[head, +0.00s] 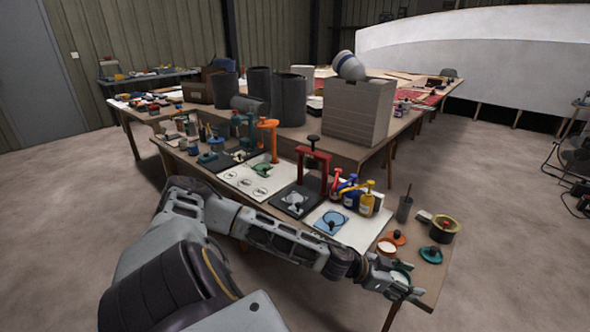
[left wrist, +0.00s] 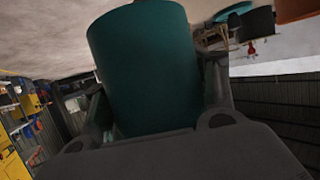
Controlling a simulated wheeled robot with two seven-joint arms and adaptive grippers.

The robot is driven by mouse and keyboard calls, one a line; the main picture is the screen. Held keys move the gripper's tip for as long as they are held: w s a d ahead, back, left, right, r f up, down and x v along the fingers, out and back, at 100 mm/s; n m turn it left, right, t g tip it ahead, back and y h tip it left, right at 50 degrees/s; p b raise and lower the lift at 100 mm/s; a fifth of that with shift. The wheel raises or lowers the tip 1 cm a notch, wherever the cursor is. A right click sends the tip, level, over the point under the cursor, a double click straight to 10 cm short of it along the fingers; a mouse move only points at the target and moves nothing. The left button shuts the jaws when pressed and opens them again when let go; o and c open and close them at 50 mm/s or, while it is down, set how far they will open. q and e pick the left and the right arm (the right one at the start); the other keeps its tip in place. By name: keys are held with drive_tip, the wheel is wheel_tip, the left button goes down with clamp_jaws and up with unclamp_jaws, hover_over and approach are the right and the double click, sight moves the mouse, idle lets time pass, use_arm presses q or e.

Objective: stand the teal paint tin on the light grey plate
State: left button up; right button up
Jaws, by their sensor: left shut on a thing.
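My left gripper (head: 405,288) is at the near right corner of the bench. It is shut on the teal paint tin (head: 400,277), which is small and partly hidden by the fingers in the head view. In the left wrist view the tin (left wrist: 145,65) fills the space between the two fingers, its plain teal side facing the camera. I cannot tell from these views whether its base touches the bench. A light plate (head: 368,233) with a blue square on it lies left of the gripper; I cannot be sure it is the light grey plate. My right gripper is not in view.
A white-topped tin (head: 387,248), an orange lid (head: 398,238), a teal lid (head: 431,254) and a dark tub (head: 445,228) crowd around the gripper. Blue and yellow bottles (head: 366,205) and a red stand (head: 313,165) are farther back. Open floor lies right of the bench.

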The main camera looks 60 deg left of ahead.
sight(408, 279)
use_arm(q)
drive_tip(key=shift+w+d+f+n+t+y, duration=0.2)
drive_tip(key=shift+w+n+t+y, duration=0.2)
drive_tip(key=shift+w+n+y, duration=0.4)
drive_tip(key=shift+w+d+f+n+t+y, duration=0.1)
drive_tip(key=shift+w+d+n+t+y, duration=0.1)
drive_tip(key=shift+w+n+t+y, duration=0.4)
drive_tip(key=shift+w+d+f+n+y, duration=0.15)
drive_tip(key=shift+w+d+n+y, duration=0.15)
drive_tip(key=shift+w+n+y, duration=0.3)
drive_tip(key=shift+w+d+f+n+y, duration=0.1)
drive_tip(key=shift+w+d+n+y, duration=0.25)
drive_tip(key=shift+y, duration=0.35)
drive_tip(key=shift+w+d+f+n+y, duration=0.25)
drive_tip(key=shift+w+d+n+y, duration=0.1)
drive_tip(key=shift+n+y, duration=0.5)
drive_tip(key=shift+w, duration=0.1)
drive_tip(key=shift+a+f+y, duration=0.1)
drive_tip(key=shift+a+y, duration=0.15)
drive_tip(key=shift+a, duration=0.05)
